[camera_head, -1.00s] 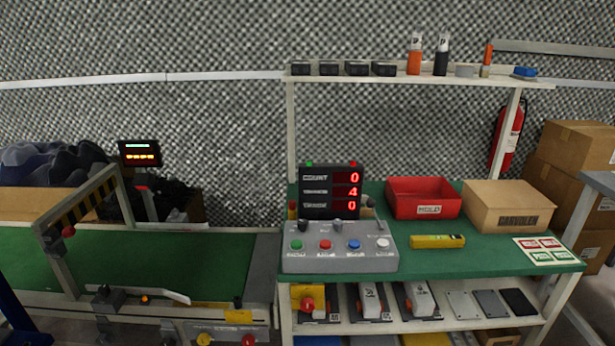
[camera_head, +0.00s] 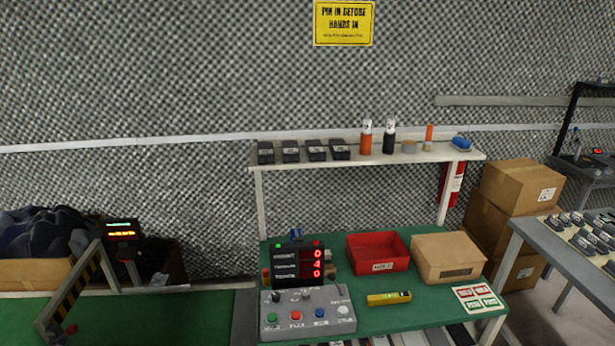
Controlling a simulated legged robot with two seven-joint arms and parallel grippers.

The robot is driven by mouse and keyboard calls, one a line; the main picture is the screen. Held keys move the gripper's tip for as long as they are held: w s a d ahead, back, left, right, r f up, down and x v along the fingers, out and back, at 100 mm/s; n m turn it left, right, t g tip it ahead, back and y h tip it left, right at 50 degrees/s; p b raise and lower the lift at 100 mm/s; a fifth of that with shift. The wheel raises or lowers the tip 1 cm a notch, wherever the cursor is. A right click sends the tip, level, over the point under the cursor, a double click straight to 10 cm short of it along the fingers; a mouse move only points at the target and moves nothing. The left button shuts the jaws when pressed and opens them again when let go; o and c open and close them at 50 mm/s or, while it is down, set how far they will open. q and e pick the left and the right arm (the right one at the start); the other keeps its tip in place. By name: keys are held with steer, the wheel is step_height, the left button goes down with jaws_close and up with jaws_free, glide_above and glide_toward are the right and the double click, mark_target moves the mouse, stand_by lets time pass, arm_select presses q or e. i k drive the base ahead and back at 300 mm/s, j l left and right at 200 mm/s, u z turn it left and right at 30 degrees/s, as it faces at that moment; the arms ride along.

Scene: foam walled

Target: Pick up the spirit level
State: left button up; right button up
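A yellow spirit level (camera_head: 388,299) lies flat on the green top of the workbench (camera_head: 425,317). It is in front of a red bin (camera_head: 378,252) and to the right of a grey button box (camera_head: 307,312). Nothing touches it. Neither of my grippers shows in the head view.
A cardboard box (camera_head: 447,257) and a card with red and green labels (camera_head: 478,298) are on the bench's right. A counter display (camera_head: 298,264) stands behind the button box. A shelf (camera_head: 365,160) with small items runs above. A conveyor (camera_head: 140,320) is at left, another table (camera_head: 560,245) at right.

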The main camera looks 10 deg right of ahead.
mark_target(402, 297)
steer(key=i+l+u, duration=0.1)
steer(key=i+l, duration=0.25)
steer(key=i+l+u, duration=0.15)
steer(key=i+l, duration=0.15)
steer(key=i+l+u, duration=0.1)
steer(key=i+l, duration=0.2)
steer(key=l, duration=0.25)
steer(key=i+l+u, duration=0.1)
steer(key=i+l, duration=0.15)
steer(key=l, duration=0.2)
